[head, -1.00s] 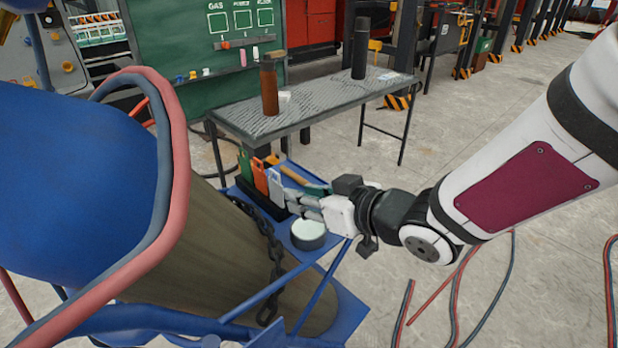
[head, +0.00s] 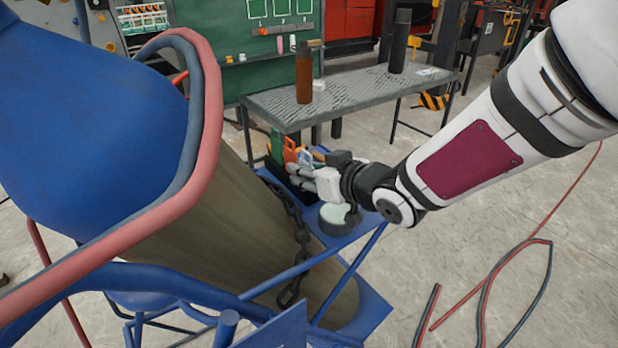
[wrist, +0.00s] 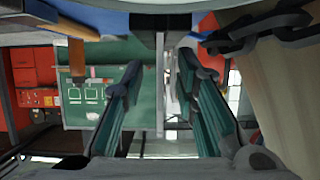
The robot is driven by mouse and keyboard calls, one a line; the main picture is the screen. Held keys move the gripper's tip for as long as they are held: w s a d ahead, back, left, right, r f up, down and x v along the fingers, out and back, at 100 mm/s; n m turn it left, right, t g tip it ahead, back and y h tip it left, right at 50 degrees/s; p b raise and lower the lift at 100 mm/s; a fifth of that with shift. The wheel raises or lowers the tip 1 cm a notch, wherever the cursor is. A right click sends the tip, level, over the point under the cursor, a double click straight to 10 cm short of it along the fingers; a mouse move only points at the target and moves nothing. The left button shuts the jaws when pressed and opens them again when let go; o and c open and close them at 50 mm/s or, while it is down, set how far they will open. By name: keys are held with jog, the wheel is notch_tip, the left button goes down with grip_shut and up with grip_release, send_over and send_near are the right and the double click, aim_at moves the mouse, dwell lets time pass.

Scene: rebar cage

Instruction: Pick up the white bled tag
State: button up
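The white tag (head: 305,157) stands upright beside an orange tag (head: 290,150) and a green tag (head: 277,146) in a dark holder on the blue cart shelf. My gripper (head: 298,176) is at the holder, and its fingers hide the lower part of the white tag in the head view. In the wrist view, a thin pale upright strip, which looks like the white tag edge-on (wrist: 160,85), lies between the two fingers of my gripper (wrist: 161,68). The fingers are apart, with a gap on each side of the strip. The dark holder (wrist: 146,22) shows at the top.
A round tin with a pale top (head: 335,214) sits on the shelf just below my gripper. A chain (head: 300,235) hangs on the large cylinder (head: 235,215) at left. A metal table (head: 350,95) with a brown bottle (head: 304,78) and a black bottle (head: 399,42) stands behind.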

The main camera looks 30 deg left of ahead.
grip_shut()
